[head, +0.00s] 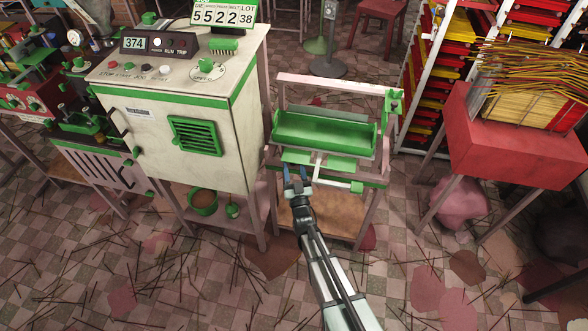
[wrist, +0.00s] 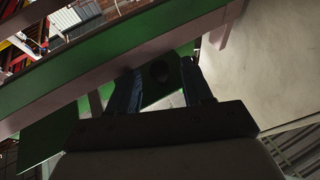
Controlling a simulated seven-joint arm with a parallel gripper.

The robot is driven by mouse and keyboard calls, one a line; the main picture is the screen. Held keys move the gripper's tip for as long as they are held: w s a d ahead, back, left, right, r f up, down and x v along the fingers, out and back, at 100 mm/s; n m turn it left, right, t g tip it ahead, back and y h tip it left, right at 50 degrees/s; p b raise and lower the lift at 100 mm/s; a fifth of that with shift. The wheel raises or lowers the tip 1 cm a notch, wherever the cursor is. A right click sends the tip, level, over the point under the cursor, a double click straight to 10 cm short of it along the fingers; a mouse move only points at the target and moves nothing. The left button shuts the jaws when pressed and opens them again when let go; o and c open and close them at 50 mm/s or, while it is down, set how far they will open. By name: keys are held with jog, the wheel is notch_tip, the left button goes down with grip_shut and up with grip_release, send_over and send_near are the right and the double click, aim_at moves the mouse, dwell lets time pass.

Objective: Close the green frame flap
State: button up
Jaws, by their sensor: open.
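The metal frame (head: 388,135) has pale pinkish posts and stands in the middle of the head view. It holds a wide green trough-like panel (head: 322,128), with a smaller green plate (head: 318,160) below its front edge. I cannot tell which of these is the flap. A pale rod ends in a green block (head: 356,187) at the right. My gripper (head: 297,174) is open at the frame's lower left front, close to the small plate. In the wrist view, its blue fingers (wrist: 157,88) reach under a green rail (wrist: 110,68).
A cream cabinet (head: 190,115) with green trim stands close to the left of the frame. A red bin (head: 505,140) of yellow sticks and a rack (head: 425,65) stand to the right. The tiled floor (head: 200,275) in front is strewn with thin sticks.

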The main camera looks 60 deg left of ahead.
jog(key=shift+c, duration=0.4)
grip_shut()
jog(key=shift+s+d+r+h, duration=0.1)
jog(key=shift+d+r+h, duration=0.05)
jog(key=shift+r+h, duration=0.2)
jog(key=shift+r+m+h, duration=0.15)
jog(key=shift+m+h, duration=0.2)
jog(key=shift+m, duration=0.15)
jog(key=shift+o, duration=0.4)
grip_release()
jog(key=shift+s+d, duration=0.1)
jog(key=v, duration=1.3)
jog(key=shift+d, duration=0.25)
